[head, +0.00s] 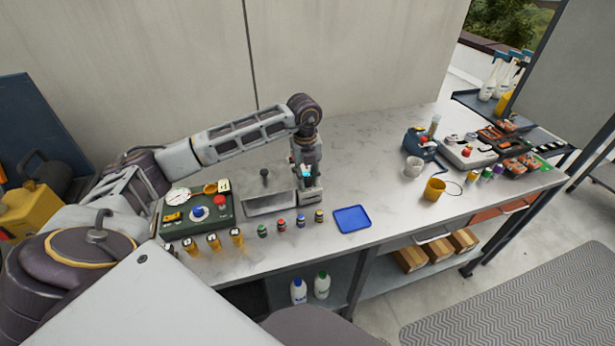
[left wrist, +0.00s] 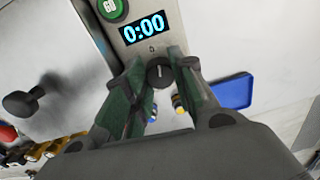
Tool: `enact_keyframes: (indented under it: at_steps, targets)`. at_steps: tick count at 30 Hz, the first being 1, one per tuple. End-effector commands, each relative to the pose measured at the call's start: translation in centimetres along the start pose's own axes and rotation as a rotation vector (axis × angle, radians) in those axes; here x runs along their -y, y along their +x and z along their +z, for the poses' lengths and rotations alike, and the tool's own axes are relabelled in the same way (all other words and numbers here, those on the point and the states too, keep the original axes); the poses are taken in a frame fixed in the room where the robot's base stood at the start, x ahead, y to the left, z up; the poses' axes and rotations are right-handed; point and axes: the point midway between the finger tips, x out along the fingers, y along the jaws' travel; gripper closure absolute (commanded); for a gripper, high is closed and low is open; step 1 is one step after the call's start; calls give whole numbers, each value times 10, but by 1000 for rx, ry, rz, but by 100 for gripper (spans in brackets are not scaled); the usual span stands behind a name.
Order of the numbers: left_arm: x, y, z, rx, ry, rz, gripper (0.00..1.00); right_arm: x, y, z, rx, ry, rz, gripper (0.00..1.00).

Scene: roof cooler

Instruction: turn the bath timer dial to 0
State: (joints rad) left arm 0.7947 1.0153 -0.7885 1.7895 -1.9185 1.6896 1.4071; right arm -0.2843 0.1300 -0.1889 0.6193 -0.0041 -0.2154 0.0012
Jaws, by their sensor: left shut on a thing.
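The bath timer dial (left wrist: 159,73) is a dark round knob on a light panel. In the left wrist view it sits between the two green fingers of my left gripper (left wrist: 160,82), which are shut on it. Above the dial, the timer display (left wrist: 143,29) reads 0:00 in blue digits, with a green GO button (left wrist: 112,8) at its upper left. In the head view my left gripper (head: 308,178) reaches down to the timer panel (head: 311,196) at the right end of the metal bath (head: 268,205). The gripper hides most of the panel there. My right gripper is not in view.
A green control box (head: 197,222) stands left of the bath. Several small vials (head: 282,223) line the bench front. A blue tray (head: 352,219) lies right of them. A white cup (head: 413,167) and a yellow cup (head: 434,189) stand further right, with clear bench between.

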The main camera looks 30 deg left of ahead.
Motion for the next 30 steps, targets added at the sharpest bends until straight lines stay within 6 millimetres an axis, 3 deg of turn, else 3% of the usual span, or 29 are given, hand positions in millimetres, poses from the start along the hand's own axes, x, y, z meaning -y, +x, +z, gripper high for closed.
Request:
enact_keyframes:
  at_steps: [12,27,28,30]
  targets:
    - [0,-2,1,10,-183,-3,98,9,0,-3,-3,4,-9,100]
    - [0,-2,1,12,-205,-3,98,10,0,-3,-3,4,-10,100]
    - [0,-2,1,12,-204,-3,73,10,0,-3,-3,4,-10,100]
    - [0,-2,1,12,-204,-3,64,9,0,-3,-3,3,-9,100]
